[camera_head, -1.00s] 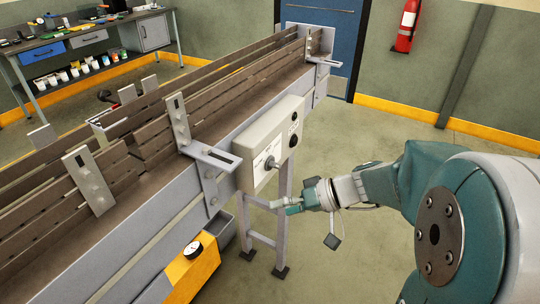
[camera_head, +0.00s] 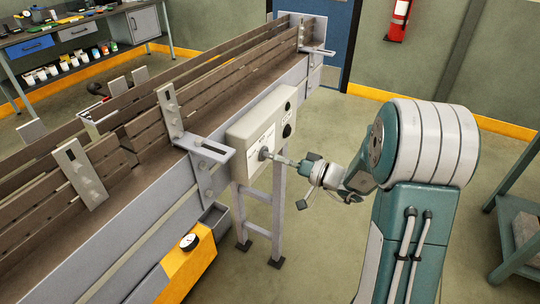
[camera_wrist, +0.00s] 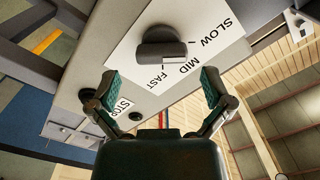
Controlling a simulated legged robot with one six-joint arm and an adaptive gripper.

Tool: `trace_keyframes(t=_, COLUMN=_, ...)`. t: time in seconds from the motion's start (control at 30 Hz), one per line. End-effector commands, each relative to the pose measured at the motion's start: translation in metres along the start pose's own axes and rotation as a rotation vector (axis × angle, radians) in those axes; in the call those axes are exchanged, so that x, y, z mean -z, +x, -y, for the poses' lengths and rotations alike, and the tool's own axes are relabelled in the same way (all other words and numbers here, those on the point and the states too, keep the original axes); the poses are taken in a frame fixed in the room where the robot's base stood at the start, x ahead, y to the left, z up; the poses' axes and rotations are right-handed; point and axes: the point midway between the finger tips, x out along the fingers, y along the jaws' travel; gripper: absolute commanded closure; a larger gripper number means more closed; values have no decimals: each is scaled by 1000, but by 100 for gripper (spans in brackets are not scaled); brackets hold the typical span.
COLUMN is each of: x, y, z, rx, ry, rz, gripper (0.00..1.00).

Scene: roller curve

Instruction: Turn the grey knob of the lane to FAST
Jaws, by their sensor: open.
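The grey knob (camera_wrist: 162,44) is on a white label plate (camera_wrist: 120,62) marked SLOW, MID and FAST. Its light-coloured tip is by the MID and FAST words; I cannot tell exactly which mark it points at. In the head view the knob (camera_head: 263,153) stands out from the front of the grey control box (camera_head: 250,128). My gripper (camera_wrist: 159,77) is open in the wrist view, one finger on each side below the knob, with nothing between them. In the head view my gripper (camera_head: 280,160) is close in front of the knob; contact cannot be told.
A STOP label (camera_wrist: 122,106) and a dark round button (camera_wrist: 136,117) are beside my left finger. The conveyor lane (camera_head: 120,190) with its rails runs behind the box. A yellow box with a gauge (camera_head: 189,242) is below left.

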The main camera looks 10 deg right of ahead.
Motion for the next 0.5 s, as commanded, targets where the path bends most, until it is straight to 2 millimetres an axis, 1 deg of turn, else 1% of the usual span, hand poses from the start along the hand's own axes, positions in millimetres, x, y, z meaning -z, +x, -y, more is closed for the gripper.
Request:
trace_keyframes(t=0.03, x=-1, y=10, z=1, rx=4, ry=0, rz=2, gripper=0)
trace_keyframes(t=0.2, x=0, y=30, z=0, rx=1, ry=0, rz=1, gripper=0)
trace_keyframes(t=0.3, x=0, y=35, z=1, rx=2, ry=0, rz=1, gripper=0)
trace_keyframes(t=0.5, x=0, y=36, z=0, rx=0, ry=1, rz=0, gripper=0)
